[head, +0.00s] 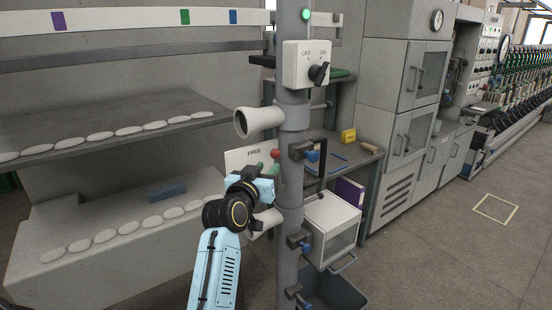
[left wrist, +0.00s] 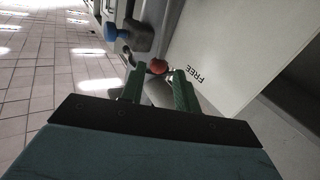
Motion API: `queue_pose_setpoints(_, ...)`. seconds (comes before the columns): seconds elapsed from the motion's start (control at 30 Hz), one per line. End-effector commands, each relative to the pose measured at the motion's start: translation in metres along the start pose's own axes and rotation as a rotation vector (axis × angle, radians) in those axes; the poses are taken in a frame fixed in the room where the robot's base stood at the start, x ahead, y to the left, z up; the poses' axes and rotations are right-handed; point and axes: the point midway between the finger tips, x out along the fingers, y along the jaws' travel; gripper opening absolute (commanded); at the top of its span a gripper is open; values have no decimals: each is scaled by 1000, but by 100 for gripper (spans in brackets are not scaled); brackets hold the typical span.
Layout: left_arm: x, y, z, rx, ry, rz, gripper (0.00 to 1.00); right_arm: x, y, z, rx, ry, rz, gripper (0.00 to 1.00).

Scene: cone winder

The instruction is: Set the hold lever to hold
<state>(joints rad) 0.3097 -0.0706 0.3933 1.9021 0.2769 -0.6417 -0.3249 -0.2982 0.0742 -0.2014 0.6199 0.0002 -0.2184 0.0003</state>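The hold lever's red knob (head: 275,154) shows at the post, beside a pale plate (head: 236,160) marked FREE. In the left wrist view the red knob (left wrist: 157,66) lies between the green fingertips or just beyond them, and the word FREE is on the plate (left wrist: 225,60) to the right. No HOLD marking is visible. My left gripper (head: 267,170) is at the post just below the knob, its green fingers (left wrist: 160,82) apart with a gap on each side of the knob. The lever's arm is mostly hidden. My right gripper is not in view.
The grey post (head: 291,180) carries an OFF/ON switch box (head: 307,64), a pale cone-shaped part (head: 258,121) and clamps with blue knobs (head: 312,155). A white box (head: 331,228) sits right of the post. Shelves with pale discs (head: 100,136) are at left. Floor is open at right.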

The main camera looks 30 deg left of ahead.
Motion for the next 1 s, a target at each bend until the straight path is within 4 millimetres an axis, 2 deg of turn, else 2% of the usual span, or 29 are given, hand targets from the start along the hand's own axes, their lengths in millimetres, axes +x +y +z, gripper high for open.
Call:
queue_pose_setpoints(0.2, 39, 0, 0, -1, -1, 0, 32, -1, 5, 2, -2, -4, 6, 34)
queue_pose_setpoints(0.4, 63, 0, 0, -1, -1, 0, 32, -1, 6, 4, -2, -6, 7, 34)
queue_pose_setpoints(0.6, 72, 0, 0, 0, -1, 0, 32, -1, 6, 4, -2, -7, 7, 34)
queue_pose_setpoints(0.87, 73, 0, 0, 0, -1, 0, 32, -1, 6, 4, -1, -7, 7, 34)
queue_pose_setpoints(1.0, 73, 0, 0, 0, -1, 0, 16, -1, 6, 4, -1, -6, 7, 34)
